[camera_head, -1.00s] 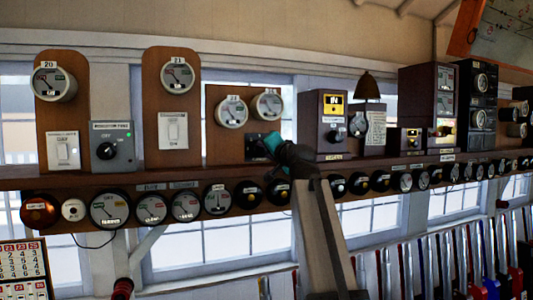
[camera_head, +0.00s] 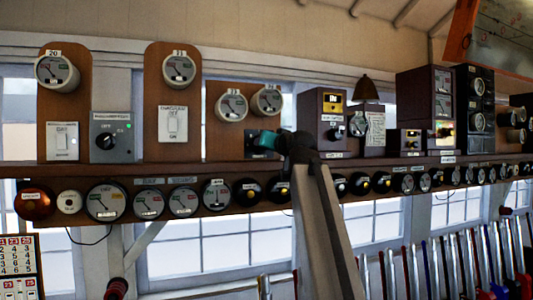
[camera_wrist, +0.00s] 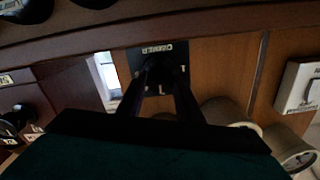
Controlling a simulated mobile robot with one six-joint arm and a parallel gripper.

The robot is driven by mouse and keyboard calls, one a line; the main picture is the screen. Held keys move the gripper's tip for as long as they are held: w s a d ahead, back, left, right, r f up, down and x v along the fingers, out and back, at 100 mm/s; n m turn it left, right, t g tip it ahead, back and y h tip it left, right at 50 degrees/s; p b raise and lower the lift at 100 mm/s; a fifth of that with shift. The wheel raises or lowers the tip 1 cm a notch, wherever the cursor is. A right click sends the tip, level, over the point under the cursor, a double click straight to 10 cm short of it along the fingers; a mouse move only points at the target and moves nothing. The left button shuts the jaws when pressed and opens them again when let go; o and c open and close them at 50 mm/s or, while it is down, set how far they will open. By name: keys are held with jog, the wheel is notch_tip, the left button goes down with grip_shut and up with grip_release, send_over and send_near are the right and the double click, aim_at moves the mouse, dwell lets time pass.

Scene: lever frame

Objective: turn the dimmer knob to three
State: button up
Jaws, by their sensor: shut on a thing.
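The dimmer is a small black plate (camera_head: 251,146) with white lettering on the lower part of the wooden board below two round dials. In the wrist view the plate (camera_wrist: 177,52) appears upside down, with a white label and small white marks. My gripper (camera_wrist: 158,76) points straight at the plate, its two dark fingers shut on the dimmer knob at the plate's middle. The fingers hide most of the knob, so its pointer and setting cannot be read. In the head view the teal end of my gripper (camera_head: 257,141) covers the plate's right part.
A grey box (camera_head: 112,137) with a black knob and green light stands left. Two round dials (camera_head: 231,105) sit above the plate. A wooden instrument box (camera_head: 327,122) stands right of my arm. The shelf (camera_head: 190,169) carries gauges below; lever handles (camera_head: 440,262) stand lower right.

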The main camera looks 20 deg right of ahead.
jog(key=shift+n+b, duration=0.35)
jog(key=shift+n, duration=0.15)
jog(key=shift+f, duration=0.1)
jog(key=o, duration=1)
jog(key=shift+o, duration=0.2)
jog(key=s+p, duration=0.2)
jog(key=s, duration=1.1)
jog(key=shift+s, duration=0.4)
jog(key=shift+s, duration=0.1)
